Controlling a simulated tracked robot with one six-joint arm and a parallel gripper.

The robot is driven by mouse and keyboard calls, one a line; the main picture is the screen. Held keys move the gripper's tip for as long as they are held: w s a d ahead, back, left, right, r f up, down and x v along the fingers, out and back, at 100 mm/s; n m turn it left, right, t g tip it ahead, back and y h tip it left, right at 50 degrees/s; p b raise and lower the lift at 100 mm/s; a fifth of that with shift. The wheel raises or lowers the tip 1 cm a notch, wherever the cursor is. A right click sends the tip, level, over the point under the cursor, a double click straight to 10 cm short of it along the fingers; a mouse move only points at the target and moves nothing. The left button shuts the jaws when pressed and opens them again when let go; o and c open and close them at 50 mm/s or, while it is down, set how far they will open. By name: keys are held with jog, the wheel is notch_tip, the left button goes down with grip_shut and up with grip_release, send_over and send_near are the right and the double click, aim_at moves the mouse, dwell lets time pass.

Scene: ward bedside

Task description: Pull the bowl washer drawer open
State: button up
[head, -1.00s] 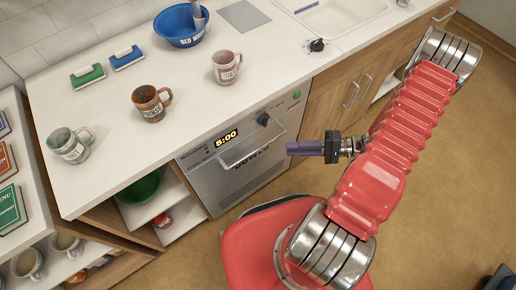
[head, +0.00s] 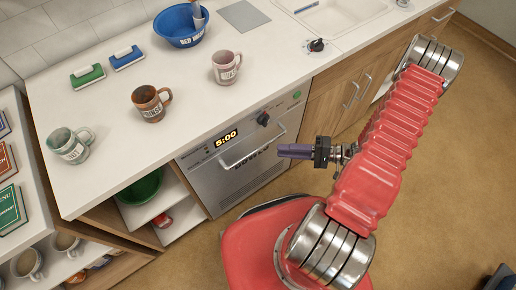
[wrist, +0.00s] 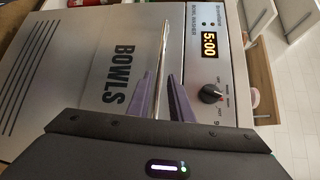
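The bowl washer (head: 240,175) is a steel front under the counter with a lit 5:00 display (head: 226,138) and a dark knob. Its drawer looks shut. A bar handle (head: 240,154) crosses the front; it shows in the wrist view as a thin bar (wrist: 161,60) above the word BOWLS. My gripper (head: 282,151) is close to the handle's right part in the head view. In the wrist view my gripper (wrist: 158,90) has its two purple fingers apart, one on each side of the bar. I cannot tell whether the fingertips reach around it. No contact shows.
The counter (head: 110,165) above holds several mugs, a blue bowl (head: 180,27) and two brushes. Open shelves with a green bowl (head: 141,188) are left of the washer; wooden cupboards (head: 330,105) are right. The floor in front is clear apart from my base.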

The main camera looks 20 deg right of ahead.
aim_at(258, 148)
jog(key=shift+x, duration=5.2)
jog(key=shift+d, duration=0.1)
jog(key=shift+c, duration=0.4)
grip_shut()
jog(key=shift+f, duration=0.1)
